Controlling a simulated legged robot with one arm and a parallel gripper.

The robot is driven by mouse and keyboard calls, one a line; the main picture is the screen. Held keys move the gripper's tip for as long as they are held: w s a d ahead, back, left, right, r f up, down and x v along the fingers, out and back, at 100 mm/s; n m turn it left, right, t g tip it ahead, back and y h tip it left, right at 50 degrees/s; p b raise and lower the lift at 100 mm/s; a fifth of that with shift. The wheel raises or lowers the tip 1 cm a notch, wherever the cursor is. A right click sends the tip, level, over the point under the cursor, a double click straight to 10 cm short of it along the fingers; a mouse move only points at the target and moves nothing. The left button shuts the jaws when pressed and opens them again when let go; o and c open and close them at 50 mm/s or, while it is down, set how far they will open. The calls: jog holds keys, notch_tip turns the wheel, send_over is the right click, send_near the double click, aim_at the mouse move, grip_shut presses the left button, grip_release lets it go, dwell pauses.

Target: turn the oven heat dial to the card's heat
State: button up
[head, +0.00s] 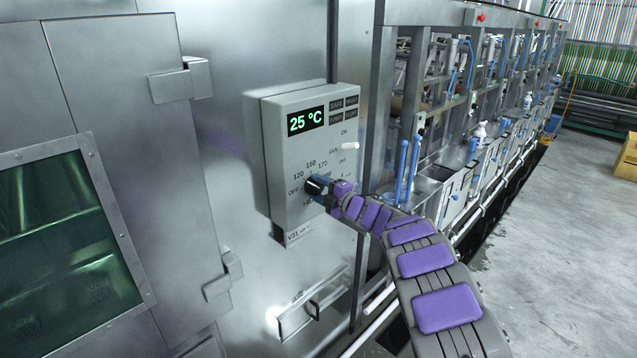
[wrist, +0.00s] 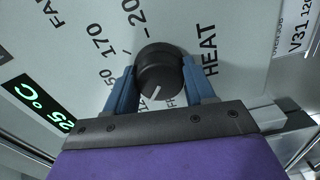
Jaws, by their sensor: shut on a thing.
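The black heat dial (wrist: 160,70) sits on the grey control box (head: 277,150), low on its face. My gripper (head: 318,188) has its blue fingers on both sides of the dial, shut on it. Printed marks 120, 150 and 170 arc above the dial; others are partly hidden by my gripper. The card (head: 299,236) hangs under the box; in the wrist view it reads "V31 12", cut off at the edge.
The green display (head: 306,119) reads 25 °C. A white fan switch (head: 350,146) stands out to the right of the dial. A steel oven door with a window (head: 65,235) is at left. Dyeing machines line the right side, with open floor (head: 560,230) beyond.

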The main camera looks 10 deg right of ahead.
jog(key=shift+f+m, duration=0.4)
jog(key=shift+f, duration=0.1)
jog(key=o, duration=1)
jog(key=shift+r, duration=0.15)
jog(key=shift+d+r, duration=0.1)
jog(key=shift+r, duration=0.05)
jog(key=v, duration=1.7)
jog(key=shift+s+d+b, duration=0.1)
jog(key=shift+d+b, duration=0.1)
jog(key=shift+b, duration=0.1)
